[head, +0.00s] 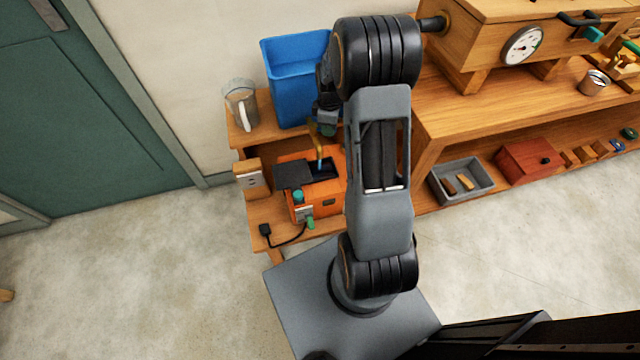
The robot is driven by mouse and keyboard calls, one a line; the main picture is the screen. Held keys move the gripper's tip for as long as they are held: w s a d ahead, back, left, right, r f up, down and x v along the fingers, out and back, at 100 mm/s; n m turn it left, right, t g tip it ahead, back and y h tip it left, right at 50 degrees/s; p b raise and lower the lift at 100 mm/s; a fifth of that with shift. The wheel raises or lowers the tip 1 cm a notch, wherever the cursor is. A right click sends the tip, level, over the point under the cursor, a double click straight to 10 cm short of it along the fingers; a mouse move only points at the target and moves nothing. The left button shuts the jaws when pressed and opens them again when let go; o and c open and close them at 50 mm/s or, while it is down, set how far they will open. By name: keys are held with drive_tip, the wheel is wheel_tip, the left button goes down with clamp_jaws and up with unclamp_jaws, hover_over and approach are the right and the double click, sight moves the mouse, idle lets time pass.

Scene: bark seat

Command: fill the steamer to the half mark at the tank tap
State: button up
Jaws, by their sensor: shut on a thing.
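The orange steamer (326,196) sits on the low wooden bench with its black lid (293,175) swung open to the left. Its dark filling opening lies under the brass tap (319,152) of the blue tank (291,80). A thin blue streak below the tap looks like water running into the opening. My gripper (326,129) is at the tap, in front of the tank, and is shut on what looks like the tap's handle. My arm hides the steamer's right side and part of the tank. I cannot read the water level from here.
A clear jug (240,104) stands left of the tank. A wooden socket box (251,179) and a black plug (265,230) with its cord lie left of the steamer. A grey tray (461,180) and a red box (526,161) sit on the right shelf.

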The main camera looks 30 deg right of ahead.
drive_tip(key=shift+s+f, duration=0.1)
drive_tip(key=shift+s, duration=0.05)
drive_tip(key=a+m, duration=0.1)
drive_tip(key=m, duration=0.3)
drive_tip(key=a+m, duration=0.1)
drive_tip(key=m, duration=0.2)
drive_tip(key=shift+s+a, duration=0.3)
drive_tip(key=shift+s, duration=0.1)
drive_tip(key=m, duration=0.2)
drive_tip(key=a+m, duration=0.1)
drive_tip(key=m, duration=0.1)
drive_tip(key=a+m, duration=0.1)
drive_tip(key=m, duration=0.1)
drive_tip(key=shift+s+a+p, duration=0.1)
drive_tip(key=shift+s+p, duration=0.1)
drive_tip(key=shift+p, duration=0.15)
drive_tip(key=shift+o, duration=0.2)
drive_tip(key=shift+m, duration=0.3)
drive_tip(key=o, duration=0.8)
drive_tip(key=shift+s, duration=0.1)
drive_tip(key=shift+c, duration=0.2)
drive_tip(key=shift+r, duration=0.25)
